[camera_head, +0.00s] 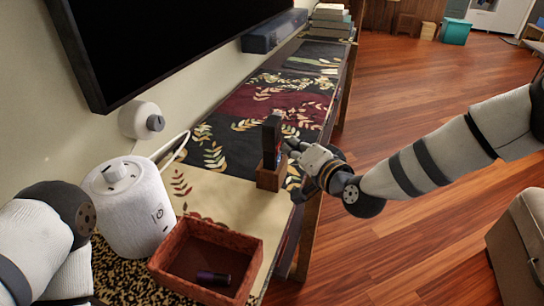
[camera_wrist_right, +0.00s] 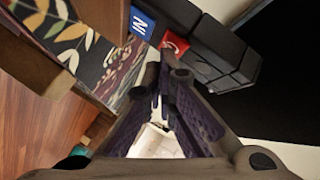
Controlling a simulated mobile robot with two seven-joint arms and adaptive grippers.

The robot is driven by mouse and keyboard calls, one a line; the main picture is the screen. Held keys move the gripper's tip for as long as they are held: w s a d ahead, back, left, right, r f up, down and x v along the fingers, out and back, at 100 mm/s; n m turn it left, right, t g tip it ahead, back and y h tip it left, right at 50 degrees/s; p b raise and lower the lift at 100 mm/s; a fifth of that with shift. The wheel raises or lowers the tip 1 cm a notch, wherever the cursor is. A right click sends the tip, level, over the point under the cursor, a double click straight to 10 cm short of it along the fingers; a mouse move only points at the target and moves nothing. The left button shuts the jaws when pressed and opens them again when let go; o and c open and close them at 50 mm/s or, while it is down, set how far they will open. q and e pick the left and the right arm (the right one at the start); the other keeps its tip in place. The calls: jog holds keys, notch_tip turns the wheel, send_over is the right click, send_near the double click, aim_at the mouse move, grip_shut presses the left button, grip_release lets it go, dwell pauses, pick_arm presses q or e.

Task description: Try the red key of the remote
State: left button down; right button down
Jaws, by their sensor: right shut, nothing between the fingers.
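The remote (camera_head: 272,138) is dark and stands upright in a wooden block (camera_head: 271,176) on the long table. In the right wrist view its red key (camera_wrist_right: 176,43) shows close beyond my fingertips, beside a blue key (camera_wrist_right: 142,22) with a white mark and several black keys (camera_wrist_right: 212,58). My right gripper (camera_head: 291,146) is shut and empty, pointing at the remote's side from the right. In the right wrist view my fingertips (camera_wrist_right: 167,62) partly cover the area by the red key. I cannot tell whether they touch it. My left arm shows at lower left, its gripper out of view.
A reddish open box (camera_head: 205,238) holding a dark cylinder (camera_head: 213,278) stands at the table's near end. A white speaker-like device (camera_head: 128,205) stands left of it. A large screen (camera_head: 165,45) hangs on the wall.

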jog(key=shift+a, duration=0.15)
pick_arm(q)
jog(key=shift+w+r, duration=0.2)
pick_arm(e)
jog(key=shift+s+d, duration=0.25)
jog(key=shift+d, duration=0.5)
pick_arm(q)
jog(key=shift+w+r+t+p, duration=0.3)
jog(key=shift+w+r+p, duration=0.25)
jog(key=shift+p, duration=0.1)
pick_arm(e)
jog(key=s+d, duration=0.2)
jog(key=d, duration=0.3)
jog(key=shift+s+d, duration=0.2)
jog(key=shift+d, duration=0.05)
